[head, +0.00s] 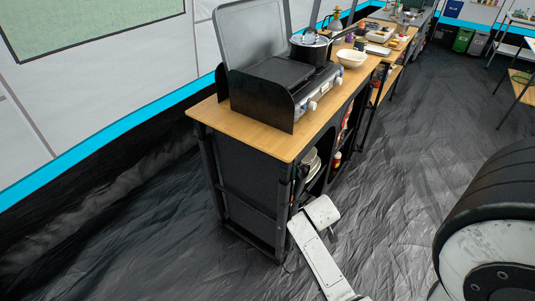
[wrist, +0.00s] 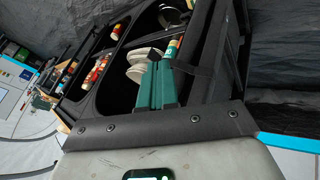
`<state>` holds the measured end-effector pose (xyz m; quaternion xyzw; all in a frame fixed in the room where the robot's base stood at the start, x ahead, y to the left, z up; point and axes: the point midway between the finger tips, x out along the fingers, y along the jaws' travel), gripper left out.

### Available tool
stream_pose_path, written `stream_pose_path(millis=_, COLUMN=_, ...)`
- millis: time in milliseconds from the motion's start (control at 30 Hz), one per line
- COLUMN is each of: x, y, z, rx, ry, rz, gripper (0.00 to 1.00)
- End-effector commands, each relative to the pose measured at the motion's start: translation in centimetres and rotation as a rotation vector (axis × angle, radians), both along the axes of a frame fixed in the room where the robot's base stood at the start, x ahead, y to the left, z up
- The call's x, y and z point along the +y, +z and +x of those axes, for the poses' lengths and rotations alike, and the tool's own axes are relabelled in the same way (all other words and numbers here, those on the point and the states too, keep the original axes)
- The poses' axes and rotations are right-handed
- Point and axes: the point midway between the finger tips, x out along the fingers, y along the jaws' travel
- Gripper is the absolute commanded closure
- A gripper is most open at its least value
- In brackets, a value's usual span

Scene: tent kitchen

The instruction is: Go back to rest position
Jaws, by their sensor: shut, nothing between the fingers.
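In the wrist view my gripper (wrist: 161,68) shows as two green fingers pressed together, with nothing between them. They point toward the open shelves of a black kitchen cabinet (wrist: 125,75). Behind the fingertips are pale stacked dishes (wrist: 140,65) and a can-like item (wrist: 172,47). I cannot tell whether the fingers touch anything. In the head view my white arm (head: 318,255) reaches up from the bottom to the front corner of the cabinet (head: 243,180). The fingers cannot be made out there.
A wooden counter (head: 217,117) tops the cabinet. It carries a black-sided stove (head: 262,103), a dark pot (head: 311,50) and a white bowl (head: 351,58). More tables stand farther back. The dark floor (head: 430,120) right of the counter is clear.

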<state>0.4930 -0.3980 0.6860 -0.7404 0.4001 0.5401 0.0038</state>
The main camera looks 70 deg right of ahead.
Motion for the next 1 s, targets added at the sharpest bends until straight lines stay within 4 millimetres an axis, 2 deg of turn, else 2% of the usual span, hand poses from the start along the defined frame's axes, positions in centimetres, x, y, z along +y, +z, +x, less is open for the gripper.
stream_pose_path(millis=167, x=0.2, y=0.0, z=0.2, rx=-0.001, ry=0.005, rz=0.002, gripper=1.00)
stream_pose_path(millis=267, x=1.8, y=0.5, z=1.4, rx=-0.001, ry=0.034, rz=0.027, gripper=1.00)
stream_pose_path(millis=367, x=5.7, y=1.5, z=3.6, rx=0.003, ry=0.100, rz=0.090, gripper=1.00)
stream_pose_path(millis=467, x=11.7, y=3.0, z=5.7, rx=0.021, ry=0.197, rz=0.187, gripper=1.00)
stream_pose_path(millis=500, x=14.3, y=3.6, z=6.2, rx=0.033, ry=0.241, rz=0.230, gripper=1.00)
stream_pose_path(millis=600, x=20.6, y=5.2, z=6.6, rx=0.073, ry=0.350, rz=0.335, gripper=1.00)
stream_pose_path(millis=700, x=25.8, y=6.9, z=6.0, rx=0.120, ry=0.449, rz=0.422, gripper=1.00)
stream_pose_path(millis=833, x=30.1, y=8.5, z=4.6, rx=0.175, ry=0.540, rz=0.500, gripper=1.00)
stream_pose_path(millis=900, x=31.3, y=9.0, z=4.0, rx=0.192, ry=0.568, rz=0.524, gripper=1.00)
stream_pose_path(millis=1000, x=32.1, y=9.3, z=3.7, rx=0.205, ry=0.584, rz=0.538, gripper=1.00)
